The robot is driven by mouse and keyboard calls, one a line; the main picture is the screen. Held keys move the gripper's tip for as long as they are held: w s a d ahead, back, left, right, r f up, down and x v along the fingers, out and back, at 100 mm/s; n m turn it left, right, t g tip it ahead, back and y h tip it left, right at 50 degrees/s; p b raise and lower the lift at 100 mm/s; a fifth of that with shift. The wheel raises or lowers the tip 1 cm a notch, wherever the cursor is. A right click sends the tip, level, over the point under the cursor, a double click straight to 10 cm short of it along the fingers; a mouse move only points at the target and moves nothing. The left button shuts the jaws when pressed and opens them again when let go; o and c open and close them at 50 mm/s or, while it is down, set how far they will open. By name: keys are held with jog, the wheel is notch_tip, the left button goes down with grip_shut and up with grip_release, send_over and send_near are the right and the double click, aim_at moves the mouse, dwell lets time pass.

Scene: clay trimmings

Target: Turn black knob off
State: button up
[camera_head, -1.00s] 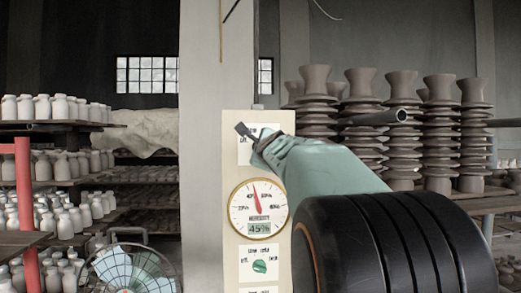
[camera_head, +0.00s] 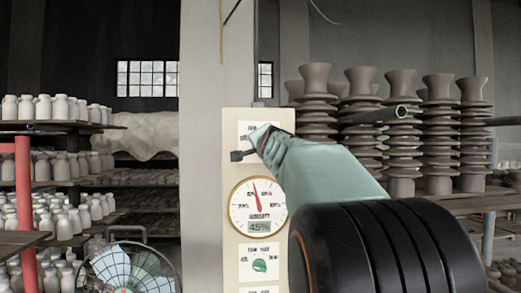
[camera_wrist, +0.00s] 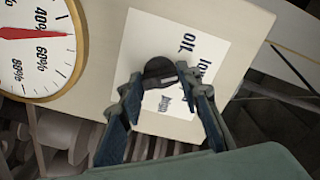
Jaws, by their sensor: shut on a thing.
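The black knob (camera_wrist: 160,70) is a round dark dial on a white label plate (camera_wrist: 185,50) with printed words around it, seen in the wrist view. My gripper (camera_wrist: 160,82) has its two blue-grey fingers on either side of the knob and is shut on it. In the head view, my gripper (camera_head: 256,146) is at the upper label of the cream panel (camera_head: 231,180), one dark finger part sticking out to the left. The knob itself is hidden there behind my gripper.
A round humidity gauge (camera_head: 258,208) sits just below, with a green knob (camera_head: 259,265) under it. A fan (camera_head: 125,268) and shelves of white bottles (camera_head: 60,108) are at left. Stacked brown clay pieces (camera_head: 440,130) stand behind my arm.

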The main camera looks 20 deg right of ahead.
jog(key=shift+n+b, duration=1.65)
jog(key=shift+n, duration=1.75)
jog(key=o, duration=1.2)
jog(key=shift+c, duration=0.2)
jog(key=v, duration=0.7)
jog(key=shift+s, duration=0.25)
jog(key=shift+a, duration=0.1)
